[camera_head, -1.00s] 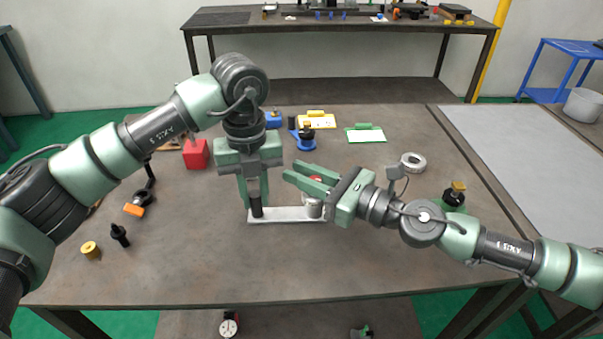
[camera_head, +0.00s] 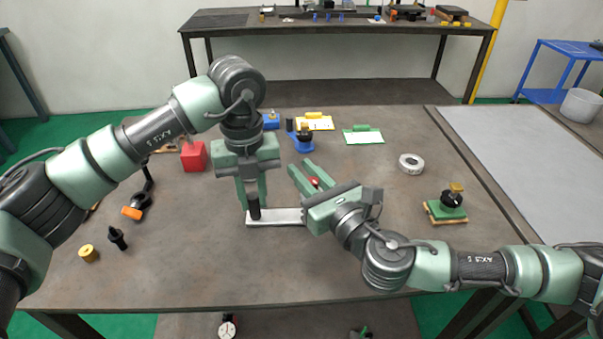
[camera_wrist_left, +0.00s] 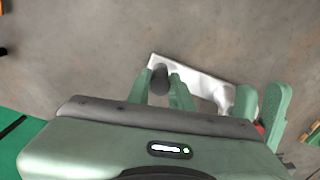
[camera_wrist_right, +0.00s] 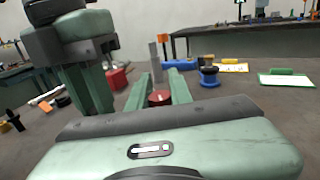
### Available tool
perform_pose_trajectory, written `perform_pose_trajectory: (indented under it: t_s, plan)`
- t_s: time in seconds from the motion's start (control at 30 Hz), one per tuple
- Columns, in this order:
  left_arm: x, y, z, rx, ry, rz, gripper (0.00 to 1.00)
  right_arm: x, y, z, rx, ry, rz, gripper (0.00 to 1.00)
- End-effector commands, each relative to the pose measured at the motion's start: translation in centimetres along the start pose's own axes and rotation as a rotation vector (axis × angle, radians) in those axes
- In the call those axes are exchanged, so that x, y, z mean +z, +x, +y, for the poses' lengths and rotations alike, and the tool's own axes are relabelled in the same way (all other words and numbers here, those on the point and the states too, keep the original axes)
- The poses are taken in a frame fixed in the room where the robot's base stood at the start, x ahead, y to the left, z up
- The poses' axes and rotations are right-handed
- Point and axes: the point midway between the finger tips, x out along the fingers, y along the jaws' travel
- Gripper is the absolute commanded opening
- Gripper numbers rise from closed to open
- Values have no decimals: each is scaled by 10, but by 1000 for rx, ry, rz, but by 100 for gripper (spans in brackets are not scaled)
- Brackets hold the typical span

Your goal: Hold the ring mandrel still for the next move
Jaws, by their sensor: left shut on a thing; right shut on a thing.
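A dark upright cylinder (camera_head: 255,210), apparently the ring mandrel, stands at the left end of a pale metal plate (camera_head: 278,217) on the table. My left gripper (camera_head: 253,205) points down and is shut on it; the left wrist view shows the cylinder's dark round end (camera_wrist_left: 160,76) between the fingers. My right gripper (camera_head: 306,172) reaches in low over the plate's right end. It is shut on a small red-topped knob (camera_head: 314,182), which also shows in the right wrist view (camera_wrist_right: 160,97). My right gripper hides the plate's right end in the head view.
A red block (camera_head: 194,156) stands left of my left gripper. A blue-based fixture (camera_head: 303,138) and cards lie behind. A grey ring (camera_head: 411,163) and a green fixture (camera_head: 446,209) are at right. The table's front strip is clear.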

Motion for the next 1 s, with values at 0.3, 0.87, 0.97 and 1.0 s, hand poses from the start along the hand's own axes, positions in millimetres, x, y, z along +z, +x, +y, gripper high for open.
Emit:
perform_pose_trajectory:
  t_s: [0.3,0.87,0.97,1.0]
  plan:
    - [-2,1,-2,-1,5,2,0,1,-1,-4,-291,7,-1,0]
    - [-2,1,-2,-2,6,3,0,1,-5,-16,-673,2,-1,0]
    - [-2,1,-2,-2,6,3,0,1,-6,-17,-703,3,-1,0]
    - [-2,1,-2,-2,6,3,0,1,-6,-18,-712,3,-1,0]
